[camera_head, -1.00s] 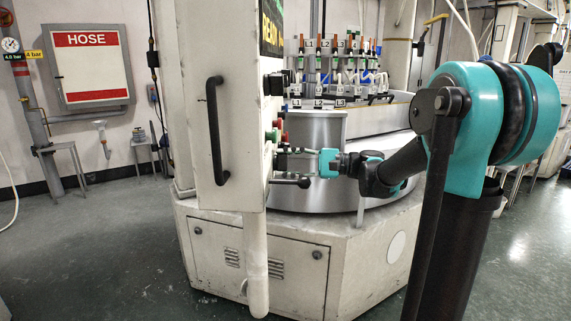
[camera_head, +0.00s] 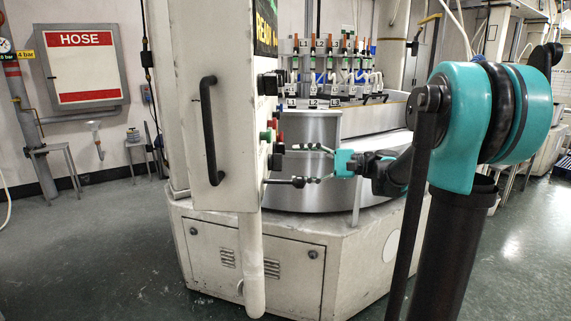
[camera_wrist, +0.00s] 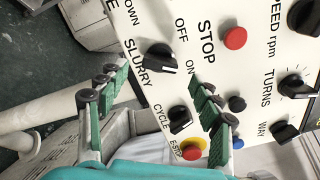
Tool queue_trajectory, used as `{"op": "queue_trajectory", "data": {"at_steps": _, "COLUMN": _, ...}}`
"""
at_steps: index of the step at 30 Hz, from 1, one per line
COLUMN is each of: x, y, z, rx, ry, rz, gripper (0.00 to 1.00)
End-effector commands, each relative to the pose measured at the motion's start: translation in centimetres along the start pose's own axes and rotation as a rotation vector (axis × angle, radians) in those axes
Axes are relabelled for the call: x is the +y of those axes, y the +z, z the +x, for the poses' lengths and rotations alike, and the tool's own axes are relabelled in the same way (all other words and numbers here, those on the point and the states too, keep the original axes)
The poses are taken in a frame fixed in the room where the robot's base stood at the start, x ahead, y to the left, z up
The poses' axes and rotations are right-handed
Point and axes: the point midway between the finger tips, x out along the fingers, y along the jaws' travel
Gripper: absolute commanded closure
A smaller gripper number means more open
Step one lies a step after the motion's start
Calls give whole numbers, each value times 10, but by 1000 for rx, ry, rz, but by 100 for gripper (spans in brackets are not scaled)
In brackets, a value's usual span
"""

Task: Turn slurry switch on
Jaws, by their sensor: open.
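The slurry switch (camera_wrist: 160,57) is a black rotary knob on the white control panel (camera_wrist: 132,22), beside the printed words SLURRY, OFF and ON. It carries a white mark; I cannot tell for certain which word it points to. My gripper (camera_wrist: 152,82) is open and empty, its two green-padded fingers spread on either side below the knob in the wrist view, apart from it. In the head view, my gripper (camera_head: 304,164) is at the right of the cabinet's panel side, and the slurry switch cannot be made out there.
A red STOP button (camera_wrist: 235,37) and a TURNS knob (camera_wrist: 296,87) lie right.

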Motion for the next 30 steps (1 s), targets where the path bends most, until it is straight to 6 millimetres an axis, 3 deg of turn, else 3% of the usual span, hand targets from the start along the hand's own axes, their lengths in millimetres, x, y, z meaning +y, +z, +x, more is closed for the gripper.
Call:
{"op": "queue_trajectory", "data": {"at_steps": 6, "x": 0, "y": -1, "z": -41, "rx": 3, "ry": -1, "rz": 0, "gripper": 34}}
{"op": "queue_trajectory", "data": {"at_steps": 12, "x": 0, "y": -1, "z": -60, "rx": 1, "ry": -1, "rz": 0, "gripper": 34}}
{"op": "queue_trajectory", "data": {"at_steps": 25, "x": 4, "y": 0, "z": -61, "rx": 8, "ry": 9, "rz": -1, "gripper": 34}}
{"op": "queue_trajectory", "data": {"at_steps": 28, "x": 25, "y": -2, "z": -52, "rx": 54, "ry": 61, "rz": -9, "gripper": 34}}
{"op": "queue_trajectory", "data": {"at_steps": 30, "x": 53, "y": -5, "z": -43, "rx": 117, "ry": 134, "rz": -26, "gripper": 34}}
